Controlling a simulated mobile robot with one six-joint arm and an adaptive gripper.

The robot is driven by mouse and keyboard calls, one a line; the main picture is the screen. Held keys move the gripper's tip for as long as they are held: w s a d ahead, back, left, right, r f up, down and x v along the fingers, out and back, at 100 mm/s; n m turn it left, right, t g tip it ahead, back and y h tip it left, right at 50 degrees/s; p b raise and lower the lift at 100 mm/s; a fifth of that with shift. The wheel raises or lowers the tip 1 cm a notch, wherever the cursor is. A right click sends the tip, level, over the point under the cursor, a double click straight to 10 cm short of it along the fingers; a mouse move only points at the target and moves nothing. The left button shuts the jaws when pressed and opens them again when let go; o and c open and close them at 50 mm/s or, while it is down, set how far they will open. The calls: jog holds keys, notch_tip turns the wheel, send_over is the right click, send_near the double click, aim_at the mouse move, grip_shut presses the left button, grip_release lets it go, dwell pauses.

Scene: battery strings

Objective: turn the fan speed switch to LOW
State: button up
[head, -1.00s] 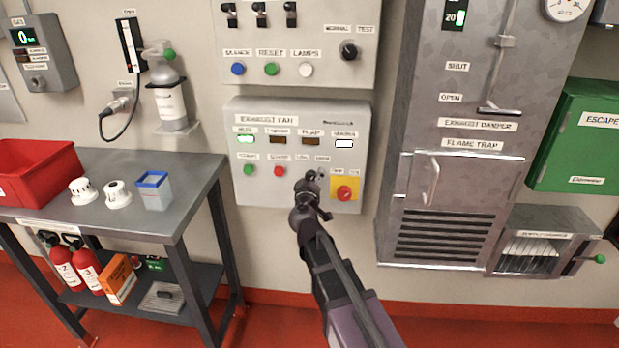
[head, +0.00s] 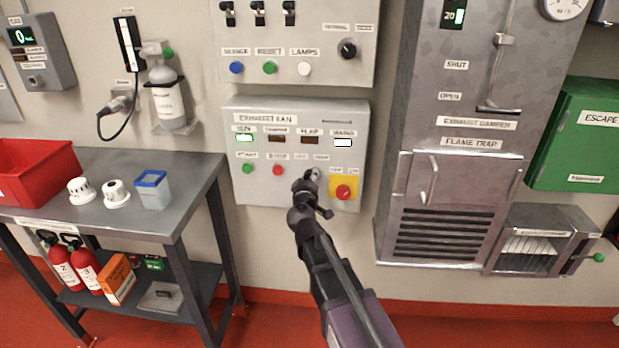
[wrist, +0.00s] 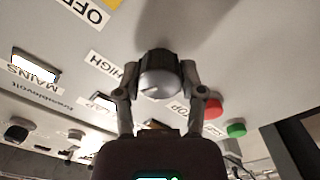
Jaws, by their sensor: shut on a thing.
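The fan speed switch is a dark round knob (wrist: 158,78) with a paler face, on the exhaust fan panel (head: 240,190). In the wrist view its two finger tips stand on either side of it, and my gripper (wrist: 159,76) is shut on it. A HIGH label (wrist: 107,64) is to the knob's left and a LOW label (wrist: 180,106) is to its lower right, upside down. A thin mark shows on the knob's face, but I cannot tell which label it points to. In the head view my gripper (head: 309,179) largely hides the knob.
A red stop button on a yellow plate (head: 343,191) is close right of my gripper. Green (head: 247,169) and red (head: 277,170) buttons are to its left. A metal bench (head: 190,180) stands left, and a damper cabinet (head: 400,120) right.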

jog(key=n, duration=0.5)
jog(key=shift+n, duration=0.4)
jog(key=n, duration=0.4)
jog(key=shift+n, duration=0.4)
jog(key=o, duration=1.1)
jog(key=shift+o, duration=0.2)
jog(key=shift+s+f, duration=0.1)
jog(key=s, duration=1.1)
jog(key=shift+s+a, duration=0.25)
jog(key=shift+s, duration=0.15)
